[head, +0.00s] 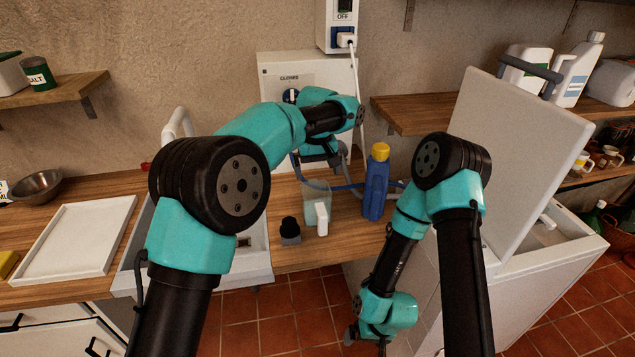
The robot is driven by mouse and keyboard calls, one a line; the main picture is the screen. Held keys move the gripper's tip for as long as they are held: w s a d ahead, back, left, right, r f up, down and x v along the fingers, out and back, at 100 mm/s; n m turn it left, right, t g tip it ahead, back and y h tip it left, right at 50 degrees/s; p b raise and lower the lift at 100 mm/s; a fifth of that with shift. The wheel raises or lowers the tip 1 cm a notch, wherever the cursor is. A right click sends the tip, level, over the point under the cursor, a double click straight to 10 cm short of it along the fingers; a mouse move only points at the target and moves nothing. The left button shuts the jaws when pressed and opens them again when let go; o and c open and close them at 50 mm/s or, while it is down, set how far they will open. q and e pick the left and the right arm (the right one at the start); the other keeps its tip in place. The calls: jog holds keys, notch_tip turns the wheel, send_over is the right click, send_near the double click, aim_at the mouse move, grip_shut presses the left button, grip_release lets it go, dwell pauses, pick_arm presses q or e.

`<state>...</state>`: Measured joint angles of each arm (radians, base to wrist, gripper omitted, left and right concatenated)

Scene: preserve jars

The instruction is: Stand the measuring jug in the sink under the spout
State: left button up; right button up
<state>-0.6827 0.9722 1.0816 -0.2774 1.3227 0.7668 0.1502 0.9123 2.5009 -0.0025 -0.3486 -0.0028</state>
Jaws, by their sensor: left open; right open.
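The measuring jug (310,200) is a clear, pale container with a white handle, upright on the wooden counter just right of the sink. The white sink (257,262) is mostly hidden behind my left arm. The white spout (176,124) rises behind that arm and is only partly visible. My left gripper (324,164) is open, above and behind the jug in the picture; I cannot tell whether it touches it. My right gripper (367,338) is open and empty, hanging low in front of the white chest.
A blue bottle with yellow cap (376,182) stands right of the jug. A small black-topped jar (290,231) stands between jug and sink. A blue hose (345,187) lies behind them. The white chest (535,275) has its lid raised. A white tray (75,240) lies left.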

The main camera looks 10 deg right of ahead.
pick_arm(q)
jog(key=shift+r, duration=0.45)
dwell(0.4)
